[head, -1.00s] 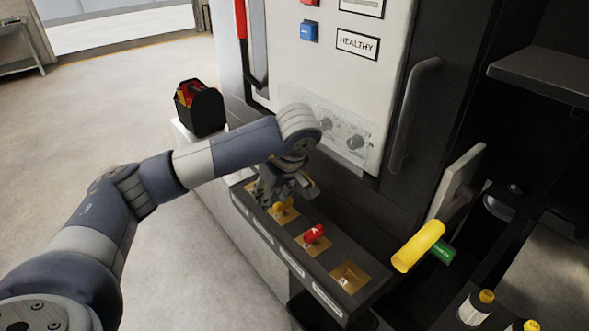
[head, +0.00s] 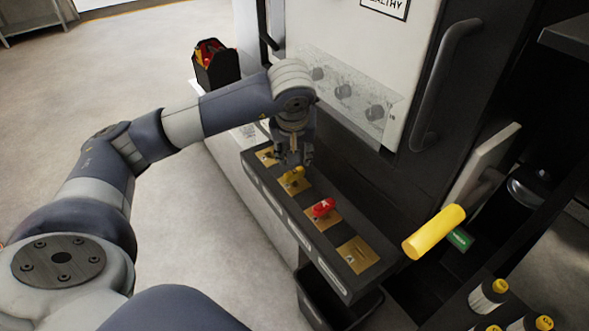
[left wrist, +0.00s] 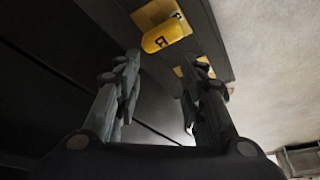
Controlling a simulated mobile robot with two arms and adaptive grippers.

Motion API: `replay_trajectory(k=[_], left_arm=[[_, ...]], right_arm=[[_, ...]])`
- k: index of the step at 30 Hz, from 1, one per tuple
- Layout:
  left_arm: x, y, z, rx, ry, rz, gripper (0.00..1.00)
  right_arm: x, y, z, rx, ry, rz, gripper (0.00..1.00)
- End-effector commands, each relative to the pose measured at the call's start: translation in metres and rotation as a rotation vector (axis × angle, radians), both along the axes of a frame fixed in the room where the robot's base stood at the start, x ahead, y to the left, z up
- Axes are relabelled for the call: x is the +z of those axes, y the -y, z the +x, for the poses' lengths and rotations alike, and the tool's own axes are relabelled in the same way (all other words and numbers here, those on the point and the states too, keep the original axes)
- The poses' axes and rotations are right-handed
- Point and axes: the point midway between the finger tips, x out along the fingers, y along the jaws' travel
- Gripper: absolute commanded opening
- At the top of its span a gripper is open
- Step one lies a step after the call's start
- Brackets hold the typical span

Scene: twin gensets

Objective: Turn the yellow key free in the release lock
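The yellow key (head: 292,175) sits in a brass lock plate on the dark sloped lock panel (head: 330,222). In the left wrist view the yellow key (left wrist: 162,36), marked B, lies beyond the fingertips, toward the top of the picture. My left gripper (head: 294,160) is over the panel, close above the yellow key. It also shows in the left wrist view (left wrist: 165,72), with its fingers apart and nothing between them. In the head view I cannot tell whether it touches the key. My right gripper is not in view.
A red key (head: 323,208) sits in the neighbouring lock plate, with an empty-looking plate (head: 358,255) right of it. A yellow handle (head: 434,232) sticks out at the right. A dark toolbox (head: 216,68) stands behind my arm. The cabinet door (head: 385,45) rises behind the panel.

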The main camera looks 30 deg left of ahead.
Motion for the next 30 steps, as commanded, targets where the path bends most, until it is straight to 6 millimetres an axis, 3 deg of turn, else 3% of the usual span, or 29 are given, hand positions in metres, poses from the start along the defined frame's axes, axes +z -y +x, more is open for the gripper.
replay_trajectory(k=[4, 11, 15, 26, 30], left_arm=[[0.0, -0.002, -0.001, -0.165, 0.0, 0.0, 0.37], [0.001, -0.002, -0.001, -0.414, -0.001, -0.001, 0.37], [-0.008, -0.004, -0.006, -0.563, 0.001, 0.001, 0.37], [-0.012, -0.009, -0.019, -0.912, -0.001, -0.001, 0.37], [-0.032, -0.004, -0.013, -0.941, 0.0, -0.003, 0.37]], right_arm=[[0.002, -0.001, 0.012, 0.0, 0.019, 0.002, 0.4], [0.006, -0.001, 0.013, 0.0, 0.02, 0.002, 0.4], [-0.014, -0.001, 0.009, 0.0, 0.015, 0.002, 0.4], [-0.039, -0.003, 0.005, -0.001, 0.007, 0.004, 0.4], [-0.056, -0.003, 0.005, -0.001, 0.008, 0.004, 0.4]])
